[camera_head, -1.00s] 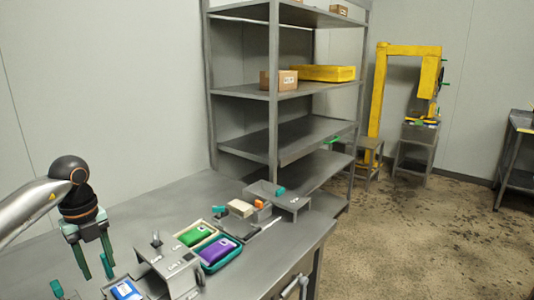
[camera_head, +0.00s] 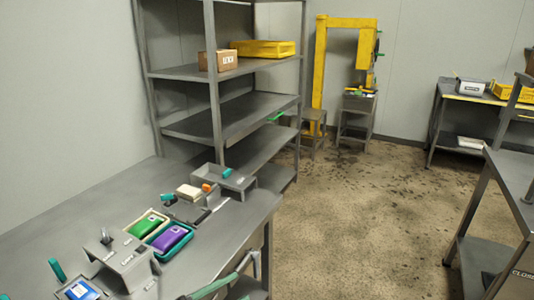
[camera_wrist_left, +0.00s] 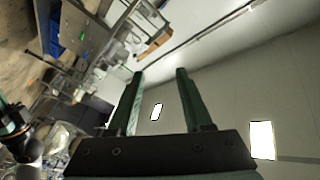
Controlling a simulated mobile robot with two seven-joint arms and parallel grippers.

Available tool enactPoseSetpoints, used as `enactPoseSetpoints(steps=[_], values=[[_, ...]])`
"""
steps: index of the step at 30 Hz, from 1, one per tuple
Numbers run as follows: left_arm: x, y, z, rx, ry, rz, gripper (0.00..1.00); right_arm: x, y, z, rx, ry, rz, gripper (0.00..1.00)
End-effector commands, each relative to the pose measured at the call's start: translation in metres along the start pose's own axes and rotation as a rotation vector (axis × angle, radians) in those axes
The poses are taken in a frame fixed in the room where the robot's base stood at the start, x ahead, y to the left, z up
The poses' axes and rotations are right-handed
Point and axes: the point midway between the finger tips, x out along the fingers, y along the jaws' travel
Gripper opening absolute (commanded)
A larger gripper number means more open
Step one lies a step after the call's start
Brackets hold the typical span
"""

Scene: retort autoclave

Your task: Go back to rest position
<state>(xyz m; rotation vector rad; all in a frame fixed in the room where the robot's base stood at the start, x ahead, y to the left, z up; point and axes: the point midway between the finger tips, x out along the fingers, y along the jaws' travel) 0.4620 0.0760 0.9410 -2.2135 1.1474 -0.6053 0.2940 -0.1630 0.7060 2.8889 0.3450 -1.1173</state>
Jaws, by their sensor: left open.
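My left gripper (camera_head: 226,281) shows only in part at the bottom edge of the head view, in front of the near side of the grey workbench (camera_head: 262,208). In the left wrist view its two green fingers (camera_wrist_left: 160,74) stand apart with nothing between them, against a pale wall and ceiling. My right gripper is in neither view.
On the workbench are a green pack (camera_head: 145,225) and a purple pack (camera_head: 169,238) in trays, a blue pack (camera_head: 80,290), and grey fixtures. A shelf rack (camera_head: 214,90) stands behind. Brown floor is open in the middle; a grey table (camera_head: 515,180) stands at right.

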Motion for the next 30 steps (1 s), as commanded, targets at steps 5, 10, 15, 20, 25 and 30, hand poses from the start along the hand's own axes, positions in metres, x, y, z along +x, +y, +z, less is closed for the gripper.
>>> enactPoseSetpoints(steps=[5, 10, 15, 20, 25, 30], values=[[-0.036, 0.018, 0.034, -0.29, -0.274, -0.303, 0.5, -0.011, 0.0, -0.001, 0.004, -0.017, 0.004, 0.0], [-0.103, 0.078, 0.072, -0.58, -0.631, -0.455, 0.5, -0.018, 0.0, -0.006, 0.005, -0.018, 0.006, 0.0], [-0.166, 0.153, 0.078, -0.82, -0.923, -0.476, 0.5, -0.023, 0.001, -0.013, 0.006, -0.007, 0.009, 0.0], [-0.193, 0.19, 0.072, -0.931, -1.046, -0.458, 0.5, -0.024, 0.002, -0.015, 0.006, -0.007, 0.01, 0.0], [-0.199, 0.199, 0.07, -0.953, -1.07, -0.451, 0.5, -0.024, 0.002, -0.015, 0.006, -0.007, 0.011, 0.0], [-0.198, 0.198, 0.071, -0.952, -1.069, -0.451, 0.5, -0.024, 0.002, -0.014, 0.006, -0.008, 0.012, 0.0]])
